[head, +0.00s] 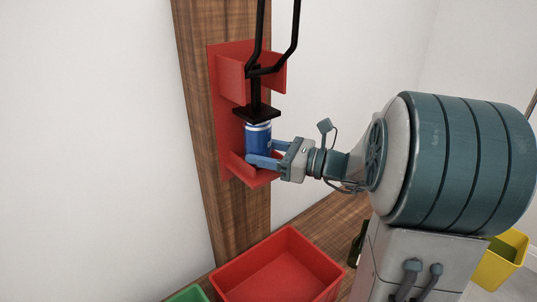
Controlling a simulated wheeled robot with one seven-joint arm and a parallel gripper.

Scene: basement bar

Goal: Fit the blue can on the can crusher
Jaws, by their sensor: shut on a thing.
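The red can crusher (228,125) is fixed to an upright wooden board. Its black handle (261,45) reaches up, with a black press plate (256,114) below it. The blue can (257,138) stands roughly upright between the plate and the crusher's lower red ledge (240,168). Its top is close under the plate; I cannot tell whether they touch. My gripper (264,154) comes from the right and is shut on the can near its middle and lower part. The can's base is hidden by the finger and the ledge, so I cannot tell if it rests there.
A red bin (318,262) stands below the crusher, with a green bin (189,294) at its left. A dark bottle (357,243) stands right of the red bin. A yellow bin (502,262) is at the far right. The wooden board (198,130) stands against a white wall.

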